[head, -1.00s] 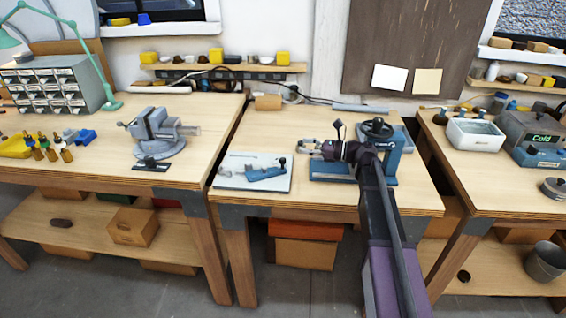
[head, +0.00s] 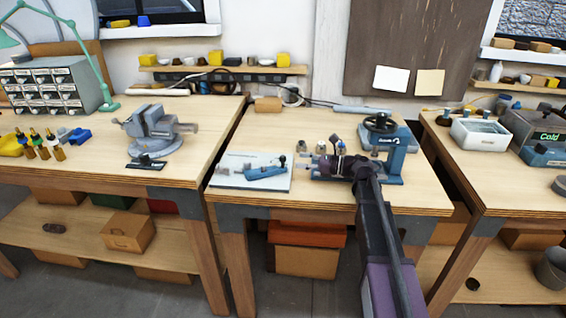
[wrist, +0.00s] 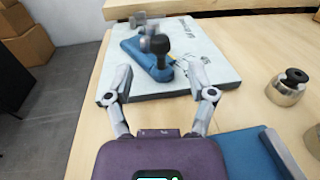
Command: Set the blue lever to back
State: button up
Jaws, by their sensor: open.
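The blue lever unit (head: 264,172) lies on a pale printed board (head: 226,183) on the middle bench. Its black-tipped handle (head: 283,161) stands up near the right end of the blue body. In the wrist view the blue unit (wrist: 133,47) is ahead, and its dark handle (wrist: 161,50) stands at the near end. My gripper (head: 308,166) is just right of the board in the head view. In the wrist view my gripper (wrist: 162,84) is open and empty, its fingers spread toward the handle, apart from it. I cannot tell the lever's exact setting.
A blue press with a black handwheel (head: 380,123) stands right of my gripper. A grey vise (head: 157,132) is on the left bench. The bench front left of the board is clear.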

aim_at(283, 156)
jog(key=shift+w+a, duration=0.2)
jog(key=shift+a, duration=0.85)
jog(key=shift+w+a, duration=0.15)
jog(key=shift+a, duration=0.9)
jog(key=shift+w+a, duration=0.2)
jog(key=shift+a, duration=0.85)
grip_shut()
